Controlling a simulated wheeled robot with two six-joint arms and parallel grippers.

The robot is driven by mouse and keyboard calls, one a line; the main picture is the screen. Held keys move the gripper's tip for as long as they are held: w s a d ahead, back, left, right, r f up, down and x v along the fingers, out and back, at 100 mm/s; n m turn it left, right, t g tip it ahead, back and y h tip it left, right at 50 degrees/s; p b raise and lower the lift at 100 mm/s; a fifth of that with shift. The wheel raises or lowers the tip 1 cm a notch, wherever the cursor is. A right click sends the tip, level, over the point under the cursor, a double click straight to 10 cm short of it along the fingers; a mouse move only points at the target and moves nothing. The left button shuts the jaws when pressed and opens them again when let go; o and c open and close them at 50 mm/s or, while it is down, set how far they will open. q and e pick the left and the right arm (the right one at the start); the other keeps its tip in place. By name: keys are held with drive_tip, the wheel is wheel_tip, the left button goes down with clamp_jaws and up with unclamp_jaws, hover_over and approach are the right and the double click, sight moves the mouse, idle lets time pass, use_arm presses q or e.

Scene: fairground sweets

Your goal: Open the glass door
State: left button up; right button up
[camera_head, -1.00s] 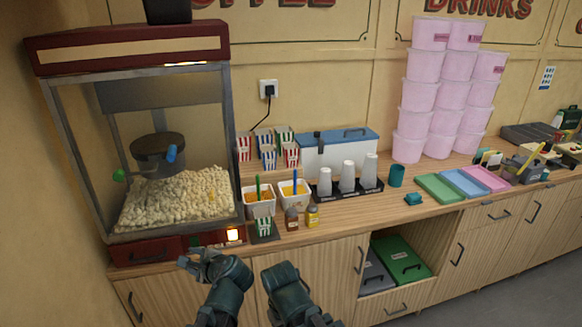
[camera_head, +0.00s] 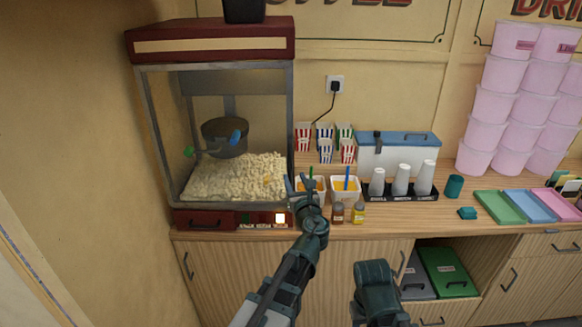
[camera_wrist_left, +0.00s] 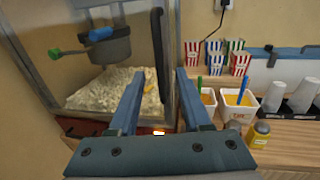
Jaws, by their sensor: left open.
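The popcorn machine has a glass front (camera_head: 215,120) in a grey metal frame under a dark red top. Its glass door looks closed, with popcorn (camera_head: 235,177) and a dark kettle (camera_head: 225,138) behind it. My left gripper (camera_head: 303,182) is open at the front right corner of the machine.
Two white sauce tubs (camera_head: 345,190), bottles (camera_head: 358,212) and striped boxes (camera_head: 325,152) stand close right of my left gripper. Cups in a black holder (camera_head: 400,195) and pink tubs are further right. A wall (camera_head: 80,150) borders the machine on the left.

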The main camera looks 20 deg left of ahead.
sight(290, 168)
use_arm(q)
drive_tip(key=x, duration=0.8)
drive_tip(key=shift+a, duration=0.1)
drive_tip(key=shift+c, duration=0.2)
clamp_jaws()
idle(1.0)
